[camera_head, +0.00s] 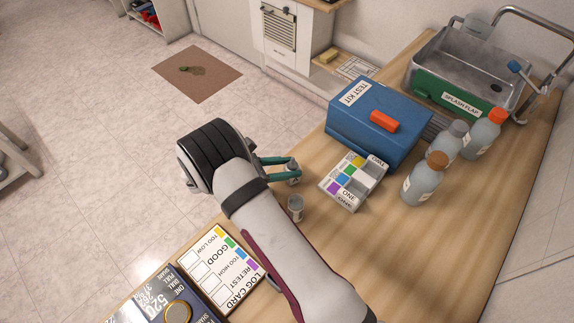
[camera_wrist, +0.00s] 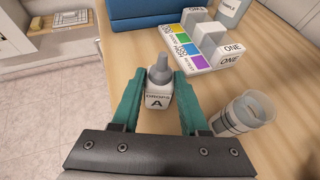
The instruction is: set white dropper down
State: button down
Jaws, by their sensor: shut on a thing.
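The white dropper (camera_wrist: 159,97) is a small bottle with a grey tip, labelled "DROPS A". It stands upright between the two green fingers of my gripper (camera_wrist: 160,92) in the wrist view. My gripper is shut on it from both sides. In the head view my gripper (camera_head: 289,170) is near the table's left edge, and the dropper (camera_head: 293,179) is partly hidden by the fingers. Its base seems at or just above the wooden table (camera_head: 420,250); I cannot tell if it touches.
A clear cup (camera_head: 295,208) stands close to the right finger in the wrist view. The colour-block tray (camera_head: 341,194), blue test kit (camera_head: 380,122), several bottles (camera_head: 423,182) and a log card (camera_head: 222,263) are nearby. The table's left edge is close to my gripper.

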jog(key=shift+c, duration=2.1)
grip_release()
